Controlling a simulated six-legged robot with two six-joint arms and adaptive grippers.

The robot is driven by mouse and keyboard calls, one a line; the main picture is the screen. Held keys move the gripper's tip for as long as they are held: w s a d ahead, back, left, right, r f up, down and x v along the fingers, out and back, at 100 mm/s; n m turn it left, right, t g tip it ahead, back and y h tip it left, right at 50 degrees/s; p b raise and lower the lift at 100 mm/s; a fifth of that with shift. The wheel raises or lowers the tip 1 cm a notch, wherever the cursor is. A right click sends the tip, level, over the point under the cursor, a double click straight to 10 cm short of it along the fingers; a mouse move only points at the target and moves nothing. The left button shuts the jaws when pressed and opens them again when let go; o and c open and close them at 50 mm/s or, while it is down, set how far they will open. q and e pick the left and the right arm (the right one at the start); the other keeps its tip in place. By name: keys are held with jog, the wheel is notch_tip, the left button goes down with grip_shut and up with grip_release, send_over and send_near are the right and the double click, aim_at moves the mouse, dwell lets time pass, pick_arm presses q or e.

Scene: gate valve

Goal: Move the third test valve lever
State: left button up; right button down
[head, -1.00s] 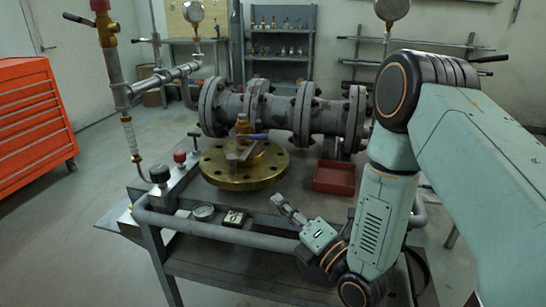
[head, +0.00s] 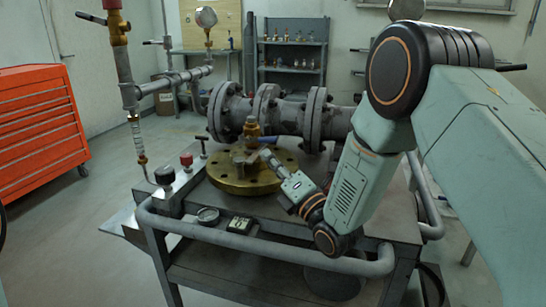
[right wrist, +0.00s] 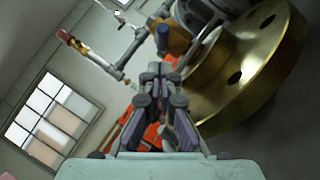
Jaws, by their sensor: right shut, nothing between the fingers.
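A brass valve (head: 252,131) with a blue lever (head: 270,139) stands on the round gold flange (head: 232,180) on the cart. The blue lever also shows at the top of the right wrist view (right wrist: 208,32). Which lever counts as the third I cannot tell. My right gripper (head: 266,153) is shut and empty, its tips beside the brass valve, just below the blue lever in the head view. Its closed fingers show in the right wrist view (right wrist: 160,68), with the gold flange (right wrist: 255,62) to their right. Contact with the lever is not visible. My left gripper is out of view.
A black knob (head: 165,174), a red knob (head: 186,159) and a T-handle (head: 201,138) stand at the cart's left. A flanged grey pipe (head: 286,117) lies behind. A grey rail (head: 270,260) edges the cart's front. An orange tool cabinet (head: 40,125) stands left.

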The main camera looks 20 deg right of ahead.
jog(key=shift+w+d+r, duration=0.45)
jog(key=shift+w+d, duration=0.15)
jog(key=shift+w, duration=0.15)
jog(key=shift+a, duration=0.1)
jog(key=shift+r, duration=0.1)
